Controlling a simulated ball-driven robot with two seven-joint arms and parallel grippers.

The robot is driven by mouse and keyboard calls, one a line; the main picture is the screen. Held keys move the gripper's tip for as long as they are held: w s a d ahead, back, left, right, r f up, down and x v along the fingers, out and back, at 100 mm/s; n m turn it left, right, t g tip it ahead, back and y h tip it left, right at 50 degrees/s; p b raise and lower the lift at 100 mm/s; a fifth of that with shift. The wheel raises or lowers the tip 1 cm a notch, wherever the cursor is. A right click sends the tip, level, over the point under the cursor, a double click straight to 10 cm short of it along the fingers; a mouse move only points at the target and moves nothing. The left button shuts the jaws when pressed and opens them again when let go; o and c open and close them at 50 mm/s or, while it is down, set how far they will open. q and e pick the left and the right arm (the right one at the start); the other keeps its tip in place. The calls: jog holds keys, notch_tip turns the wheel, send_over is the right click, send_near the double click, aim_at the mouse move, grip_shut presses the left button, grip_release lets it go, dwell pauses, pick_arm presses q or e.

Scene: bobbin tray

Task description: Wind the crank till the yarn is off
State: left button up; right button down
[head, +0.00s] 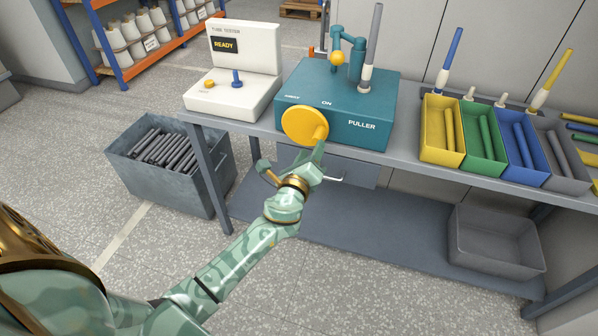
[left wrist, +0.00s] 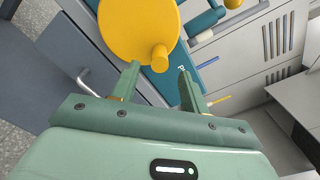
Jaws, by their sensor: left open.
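The teal puller box (head: 345,108) stands on the bench, labelled PULLER. Its crank is a yellow disc (head: 300,124) on the front, with a yellow knob (head: 320,131) at its lower right. An upright grey tube (head: 374,35) stands on the box, with a pale band of what looks like yarn (head: 366,76) low on it. My left gripper (head: 293,160) is open just below and in front of the disc. In the left wrist view the knob (left wrist: 159,56) lies in line with the gap between the open fingers, at their tips. I cannot tell whether they touch it.
A white tube tester (head: 232,98) reading READY stands left of the puller. Yellow (head: 441,153), green, blue and grey bins with tubes stand to the right. A metal bin of dark tubes (head: 125,160) is on the floor at left. An empty grey crate (head: 490,255) sits under the bench.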

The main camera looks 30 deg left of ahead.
pick_arm(q)
jog(key=v, duration=0.9)
jog(key=shift+s, duration=0.25)
jog(key=shift+f, duration=0.1)
